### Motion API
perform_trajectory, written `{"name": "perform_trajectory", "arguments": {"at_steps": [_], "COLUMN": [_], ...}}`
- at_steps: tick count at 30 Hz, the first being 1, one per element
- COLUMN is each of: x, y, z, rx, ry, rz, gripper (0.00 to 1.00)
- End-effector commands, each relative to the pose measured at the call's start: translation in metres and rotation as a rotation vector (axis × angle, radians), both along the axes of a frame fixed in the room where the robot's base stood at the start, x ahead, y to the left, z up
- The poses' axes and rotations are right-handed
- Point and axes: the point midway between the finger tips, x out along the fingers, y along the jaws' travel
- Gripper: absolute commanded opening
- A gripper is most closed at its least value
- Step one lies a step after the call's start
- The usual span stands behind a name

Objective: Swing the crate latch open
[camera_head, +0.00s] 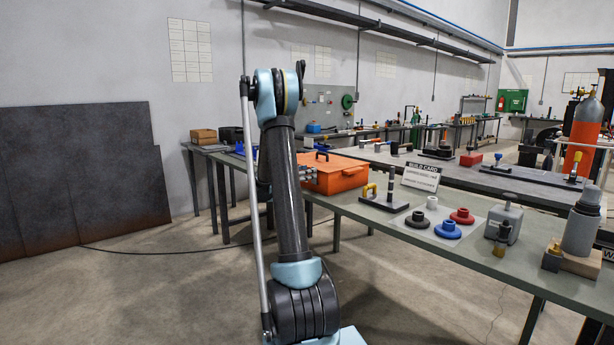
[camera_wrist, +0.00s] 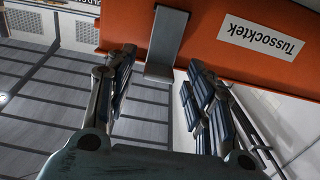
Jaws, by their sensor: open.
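The orange crate (camera_head: 340,178) sits on the near green bench at its left end, with a dark handle on its lid. In the wrist view the crate's orange side (camera_wrist: 225,55) fills the top and carries a white "Tussocktek" label (camera_wrist: 261,37). The grey metal latch (camera_wrist: 166,38) is a flat strip on that side with a bent lower end. My gripper (camera_wrist: 161,72) is open, one finger on each side of the latch's lower end in the picture, with gaps showing. Contact cannot be told. In the head view my gripper is small beside the crate's left side, and the latch cannot be made out.
The green bench (camera_head: 368,222) also holds a build card (camera_head: 421,175), a post on a black base (camera_head: 390,200), coloured flanged parts (camera_head: 447,230) and a grey block (camera_head: 503,225). A second bench stands behind.

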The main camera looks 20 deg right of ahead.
Motion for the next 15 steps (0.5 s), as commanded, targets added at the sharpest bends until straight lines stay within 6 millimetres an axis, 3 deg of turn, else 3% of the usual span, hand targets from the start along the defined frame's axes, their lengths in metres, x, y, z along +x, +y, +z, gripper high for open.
{"name": "perform_trajectory", "arguments": {"at_steps": [13, 15], "x": [0.0032, 0.0032], "y": [-0.0092, -0.0091], "z": [0.0000, 0.0000], "rx": [0.000, 0.000], "ry": [0.000, 0.000], "rz": [0.000, 0.000], "gripper": [0.48, 0.32]}}
